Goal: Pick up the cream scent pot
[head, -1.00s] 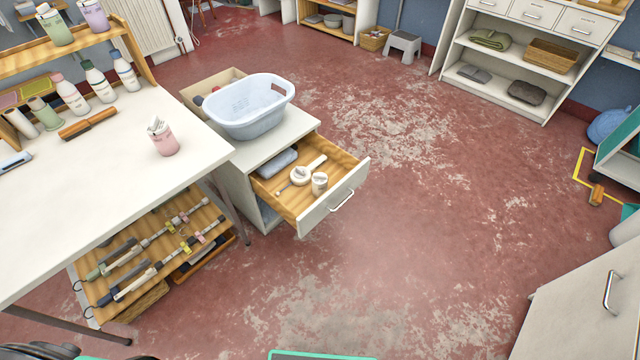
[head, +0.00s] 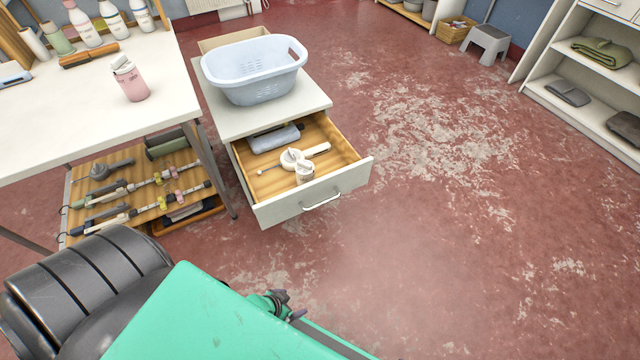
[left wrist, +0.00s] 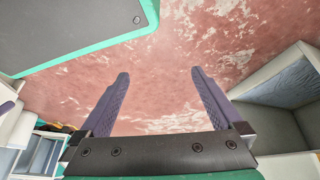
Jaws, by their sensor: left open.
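The cream scent pot (head: 305,172) stands in the open drawer (head: 345,182), close to its front panel, in the head view. A white long-handled item (head: 291,157) lies right behind it. My left gripper (head: 288,304) is low in the head view, in front of the drawer and apart from the pot, partly hidden by my green arm. In the left wrist view my left gripper (left wrist: 158,73) is open, with its two purple fingers apart and only red floor between them. The pot is not recognisable in that view. My right gripper is not in view.
A pale blue basket (head: 255,75) sits on the drawer cabinet (head: 225,118). A grey-blue rolled item (head: 275,138) lies at the drawer's back. The floor to the right is clear.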

